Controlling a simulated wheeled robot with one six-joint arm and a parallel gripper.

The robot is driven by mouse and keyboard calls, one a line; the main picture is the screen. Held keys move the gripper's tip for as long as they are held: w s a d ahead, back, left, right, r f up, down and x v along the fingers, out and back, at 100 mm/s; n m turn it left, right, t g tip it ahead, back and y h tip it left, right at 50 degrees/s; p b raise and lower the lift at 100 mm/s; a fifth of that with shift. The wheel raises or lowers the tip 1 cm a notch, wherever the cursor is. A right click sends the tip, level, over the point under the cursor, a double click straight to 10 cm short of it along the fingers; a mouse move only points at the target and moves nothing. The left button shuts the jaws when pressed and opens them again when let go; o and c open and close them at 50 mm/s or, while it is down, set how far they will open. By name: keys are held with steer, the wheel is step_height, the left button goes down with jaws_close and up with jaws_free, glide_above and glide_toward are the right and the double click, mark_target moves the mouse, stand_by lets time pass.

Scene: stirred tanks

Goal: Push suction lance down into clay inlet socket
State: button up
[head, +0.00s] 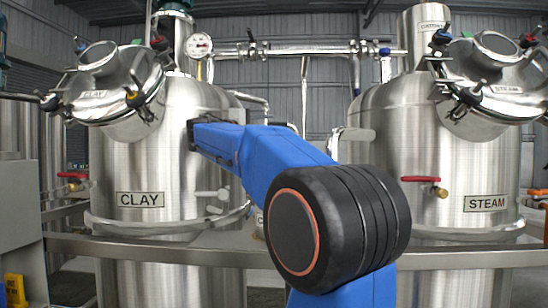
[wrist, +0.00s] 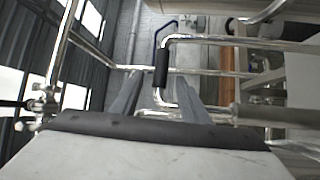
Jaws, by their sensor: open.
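The clay tank (head: 165,165) stands at the left in the head view, with a CLAY plate (head: 140,199) on its front. A pale grey fitting (head: 213,195) shows on its right side; I cannot tell whether it is the inlet socket. My blue arm reaches toward this tank, and my gripper's fingers do not show clearly there. In the wrist view my gripper (wrist: 158,85) is open. A bent steel tube with a black sleeve (wrist: 162,68) appears between and beyond its fingers, apparently not clamped. I cannot tell whether this tube is the suction lance.
The steam tank (head: 440,160) stands at the right, with a red-handled valve (head: 425,180). A horizontal steel rail (head: 470,258) crosses in front of both tanks. Pipes and a gauge (head: 199,45) run above. Steel pipes surround my gripper in the wrist view.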

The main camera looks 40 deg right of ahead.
mark_target(288, 126)
steer(key=d, duration=0.4)
steer(key=shift+w+d+r, duration=0.1)
steer(key=shift+w+r, duration=0.2)
steer(key=shift+w, duration=0.05)
steer(key=shift+c, duration=0.2)
jaws_close()
steer(key=shift+r, duration=0.15)
